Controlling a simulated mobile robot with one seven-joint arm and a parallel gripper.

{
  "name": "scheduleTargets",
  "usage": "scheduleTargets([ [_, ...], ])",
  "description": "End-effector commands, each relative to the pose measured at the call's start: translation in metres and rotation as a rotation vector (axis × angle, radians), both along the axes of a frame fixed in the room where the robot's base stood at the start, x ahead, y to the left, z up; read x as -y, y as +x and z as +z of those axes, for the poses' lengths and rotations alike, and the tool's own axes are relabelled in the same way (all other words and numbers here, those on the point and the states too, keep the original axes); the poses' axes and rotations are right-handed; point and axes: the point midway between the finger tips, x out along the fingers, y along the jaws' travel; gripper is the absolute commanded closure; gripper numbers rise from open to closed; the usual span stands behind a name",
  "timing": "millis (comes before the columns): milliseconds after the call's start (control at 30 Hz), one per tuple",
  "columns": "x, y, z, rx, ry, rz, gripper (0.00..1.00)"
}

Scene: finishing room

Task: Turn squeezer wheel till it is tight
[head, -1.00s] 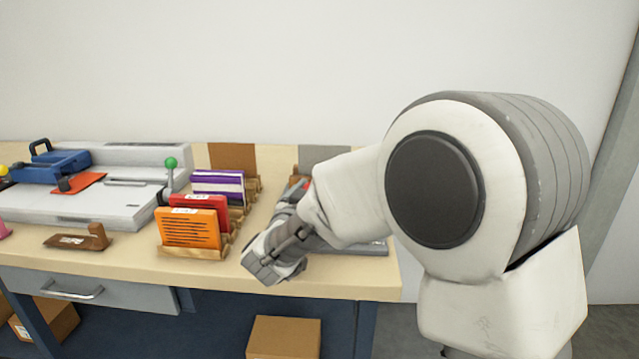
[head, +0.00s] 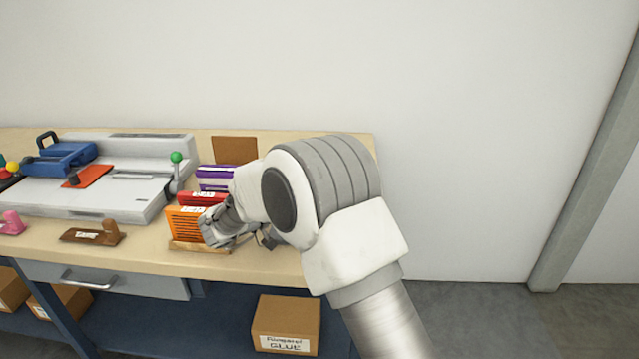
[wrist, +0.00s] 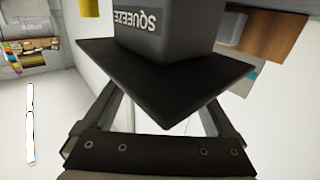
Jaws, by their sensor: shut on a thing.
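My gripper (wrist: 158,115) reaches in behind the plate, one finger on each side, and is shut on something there. The squeezer wheel itself is hidden, and so are the fingertips, so its tightness cannot be seen. In the head view my gripper (head: 218,228) is at the front of the bench by the orange booklet (head: 184,224); the squeezer is hidden behind my arm.
The bench (head: 150,262) carries a grey cutting machine (head: 95,205) with a green-knobbed lever (head: 176,158), red (head: 200,198) and purple booklets (head: 214,172) in wooden racks, and a brown wooden holder (head: 92,234). A cardboard box (head: 286,318) sits below. Floor at the right is clear.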

Motion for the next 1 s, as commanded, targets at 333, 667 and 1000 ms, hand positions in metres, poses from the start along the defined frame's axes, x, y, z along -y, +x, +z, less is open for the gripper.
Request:
scheduleTargets([
  [333, 0.000, 0.000, 0.001, 0.005, 0.000, -0.008, 0.64],
  [667, 0.000, 0.000, 0.001, 0.004, 0.000, -0.007, 0.00],
  [1000, -0.029, -0.022, 0.002, 0.001, 0.000, -0.002, 0.00],
])
